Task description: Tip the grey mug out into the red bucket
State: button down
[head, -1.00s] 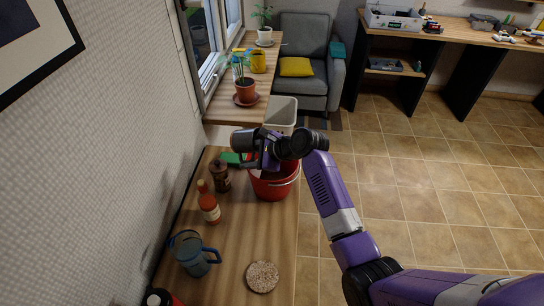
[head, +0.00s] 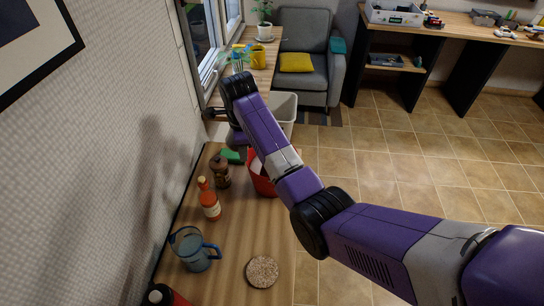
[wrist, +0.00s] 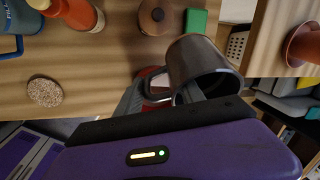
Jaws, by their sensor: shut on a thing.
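The grey mug (wrist: 196,59) is in the wrist view, held at my gripper (wrist: 178,92) and tilted over. Its rim faces the lower right of that view; I cannot tell what is inside it. My gripper is shut on the mug. In the head view my arm hides most of the mug and the gripper. The red bucket (head: 262,181) stands on the wooden counter, partly hidden behind my arm. In the wrist view only a small part of the bucket (wrist: 150,72) shows, beside the mug.
A pepper mill (head: 221,172), orange sauce bottle (head: 209,202) and green sponge (head: 232,156) stand left of the bucket. A blue jug (head: 195,252) and round cork mat (head: 262,271) are nearer. A pale bin (head: 284,110) is beyond the counter.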

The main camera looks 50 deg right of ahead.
aim_at(229, 142)
jog(key=shift+w+a+f+g+h+b, duration=0.15)
jog(key=shift+w+a+g+h+b, duration=0.1)
jog(key=shift+w+g+b, duration=0.15)
jog(key=shift+w+a+f+g+h+b, duration=0.1)
jog(key=shift+w+g+h+b, duration=0.2)
jog(key=shift+g, duration=0.1)
jog(key=g+b, duration=0.1)
jog(key=b, duration=0.2)
jog(key=w+g+h+b, duration=0.1)
jog(key=b, duration=0.2)
jog(key=shift+w+a+f, duration=0.2)
jog(key=shift+a+f, duration=0.05)
jog(key=shift+f, duration=0.15)
jog(key=shift+w+b, duration=0.1)
jog(key=shift+b, duration=0.2)
jog(key=shift+r+g+b, duration=0.25)
jog(key=shift+g+b, duration=0.05)
jog(key=shift+b, duration=0.15)
